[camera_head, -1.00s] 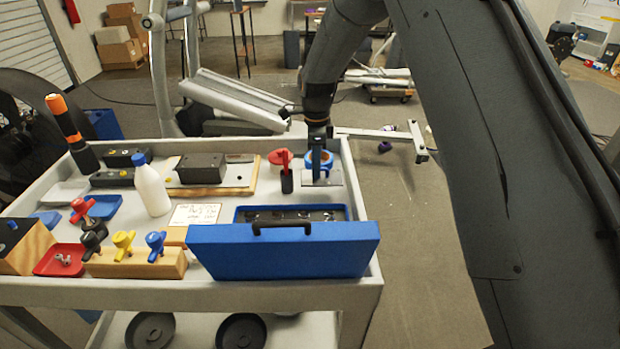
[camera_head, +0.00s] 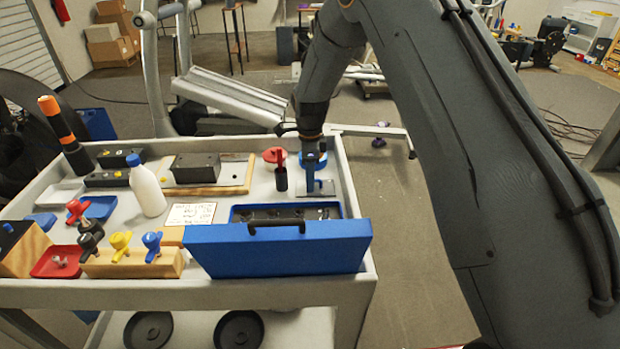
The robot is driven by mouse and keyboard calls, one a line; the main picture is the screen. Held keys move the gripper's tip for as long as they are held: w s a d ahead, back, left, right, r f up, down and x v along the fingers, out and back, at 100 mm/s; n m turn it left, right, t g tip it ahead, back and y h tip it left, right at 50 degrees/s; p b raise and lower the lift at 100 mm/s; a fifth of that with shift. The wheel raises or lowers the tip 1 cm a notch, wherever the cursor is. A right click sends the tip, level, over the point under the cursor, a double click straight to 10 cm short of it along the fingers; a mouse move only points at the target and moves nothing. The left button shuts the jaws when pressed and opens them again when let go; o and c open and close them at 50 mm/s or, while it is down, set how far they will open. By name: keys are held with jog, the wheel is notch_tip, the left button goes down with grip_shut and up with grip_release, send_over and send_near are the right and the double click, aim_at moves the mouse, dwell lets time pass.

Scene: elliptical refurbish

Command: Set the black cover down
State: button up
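A black rectangular box-like piece (camera_head: 196,167), which may be the black cover, sits on a wooden board (camera_head: 236,175) at the back of the cart's top. Two round black dishes (camera_head: 149,331) (camera_head: 240,329) lie on the lower shelf; I cannot tell whether either is the cover. My gripper (camera_head: 311,158) points down over the back right of the cart, at a blue piece (camera_head: 310,184) standing on a small grey plate. Its fingers are mostly hidden by my wrist and blend with the blue piece. I cannot make out anything black held in it.
An open blue case (camera_head: 280,252) with a black handle stands at the front right. A red-topped tool (camera_head: 274,155) stands just left of my gripper. A white bottle (camera_head: 147,189), colored knobs on a wooden block (camera_head: 110,263) and trays fill the left.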

notch_tip(320, 180, up, 12)
jog(key=b, duration=0.3)
jog(key=shift+r, duration=0.2)
dwell(0.3)
